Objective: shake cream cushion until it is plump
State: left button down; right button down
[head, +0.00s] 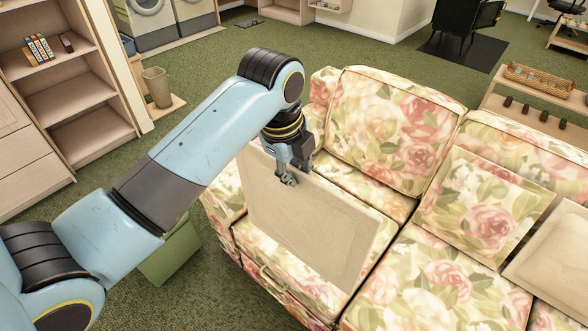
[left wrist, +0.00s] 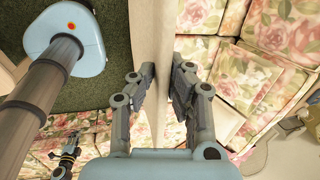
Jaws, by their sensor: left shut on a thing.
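The cream cushion (head: 312,235) is a flat, square pad held on edge at a tilt in front of the floral sofa's seat. My left gripper (head: 289,181) is shut on its upper edge. In the left wrist view my left gripper (left wrist: 160,82) has one finger on each side of the cream cushion (left wrist: 145,30). A small dark gripper that appears to be my right one (left wrist: 68,158) shows at the lower left of that view, too small to read its jaws.
The floral sofa (head: 390,125) fills the right side, with a floral cushion (head: 485,205) and another cream cushion (head: 560,250) on it. A green box (head: 172,254) stands on the carpet below my left arm. Shelves (head: 75,95) stand at left. Open carpet lies behind the sofa.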

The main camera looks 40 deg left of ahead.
pick_arm(q)
notch_tip(320, 180, up, 5)
jog(key=shift+w+r, duration=0.1)
jog(key=shift+w, duration=0.05)
jog(key=f, duration=0.5)
jog(key=shift+s+f, duration=0.25)
jog(key=shift+f, duration=0.05)
jog(key=shift+w+r, duration=0.15)
jog(key=shift+r, duration=0.05)
